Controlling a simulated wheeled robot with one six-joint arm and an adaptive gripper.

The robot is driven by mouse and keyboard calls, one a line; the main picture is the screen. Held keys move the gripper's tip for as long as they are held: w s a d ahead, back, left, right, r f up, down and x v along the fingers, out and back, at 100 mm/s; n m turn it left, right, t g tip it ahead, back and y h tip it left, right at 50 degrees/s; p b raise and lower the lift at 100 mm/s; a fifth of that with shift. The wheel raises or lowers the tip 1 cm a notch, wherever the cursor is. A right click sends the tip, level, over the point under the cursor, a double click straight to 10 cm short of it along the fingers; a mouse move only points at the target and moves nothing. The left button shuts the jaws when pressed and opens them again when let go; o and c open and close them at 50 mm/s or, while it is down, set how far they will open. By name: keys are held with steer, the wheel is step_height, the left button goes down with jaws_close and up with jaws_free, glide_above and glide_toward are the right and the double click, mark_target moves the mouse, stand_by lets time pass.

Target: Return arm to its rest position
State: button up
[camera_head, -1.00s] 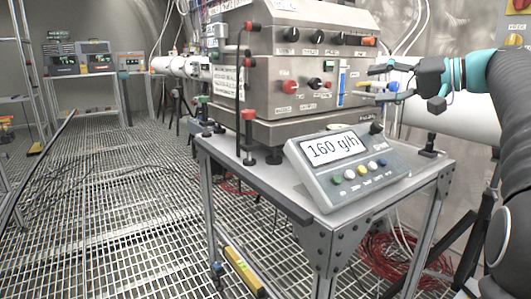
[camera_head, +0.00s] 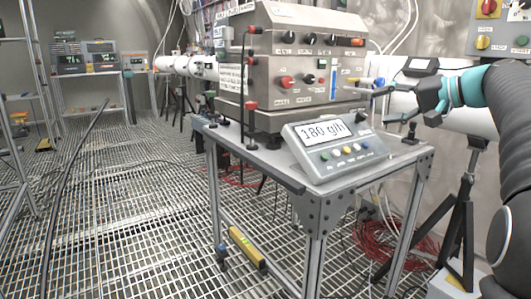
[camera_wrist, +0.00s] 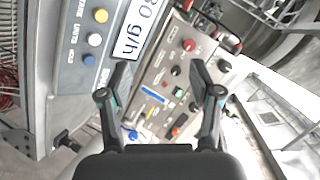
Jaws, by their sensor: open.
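My arm comes in from the right side of the head view. My gripper (camera_head: 391,81) is open and empty, to the right of the steel control box (camera_head: 290,68). In the wrist view my gripper (camera_wrist: 158,76) has its two fingers spread apart with nothing between them. The control panel (camera_wrist: 163,82) with its knobs shows beyond the fingertips. The gap between the fingers and the panel is hard to judge.
The box stands on a metal cart (camera_head: 270,168) with a grey display unit (camera_head: 335,148) reading 180 g/h. A tripod (camera_head: 460,215) and red cables (camera_head: 405,245) are at the right. Open grating floor (camera_head: 130,210) lies to the left.

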steer(key=s+f+m+g+h, duration=0.2)
steer(key=s+f+h, duration=0.1)
steer(key=f, duration=0.6)
steer(key=s+f+m+g+h, duration=0.1)
steer(key=s+f+h, duration=0.25)
steer(key=f, duration=0.55)
steer(key=s+a+f+n+h, duration=0.1)
steer(key=s+a+f, duration=0.3)
steer(key=s, duration=0.4)
steer(key=s+a+f+n+g+h, duration=0.1)
steer(key=s+a+f+n, duration=0.2)
steer(key=s, duration=0.5)
steer(key=s+a+f+n+h, duration=0.1)
steer(key=s+a+f+n, duration=0.1)
steer(key=s+a+f, duration=0.3)
steer(key=s+f, duration=0.1)
steer(key=s, duration=0.3)
steer(key=shift+f+n, duration=0.35)
steer(key=shift+n, duration=0.05)
steer(key=shift+s+a+h, duration=0.1)
steer(key=shift+h, duration=0.15)
stand_by(3.1)
